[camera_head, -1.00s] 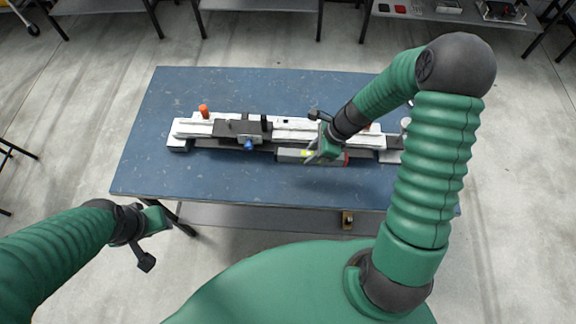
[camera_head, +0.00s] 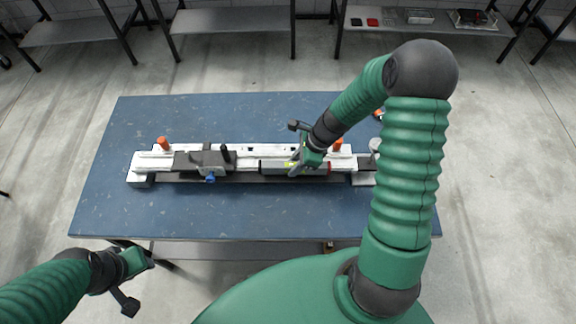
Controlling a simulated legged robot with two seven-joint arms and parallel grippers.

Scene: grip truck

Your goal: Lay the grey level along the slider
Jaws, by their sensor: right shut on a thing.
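The grey level (camera_head: 276,167), with a red end and a yellow-green mark, lies lengthwise along the right part of the long white slider rail (camera_head: 254,149). My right gripper (camera_head: 302,168) is shut on the level near its right half and hides part of it. From this view I cannot tell whether the level touches the rail or hangs just above it. A dark carriage (camera_head: 190,160) with a blue knob (camera_head: 210,180) sits on the rail's left half. My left gripper (camera_head: 135,281) is off the table's front left corner, away from the level; its jaws are unclear.
The slider stands on a blue table (camera_head: 160,215) with bare room in front and behind. Orange knobs (camera_head: 163,143) and a black upright handle (camera_head: 225,153) rise from the slider. Grey shelves (camera_head: 225,20) stand at the back.

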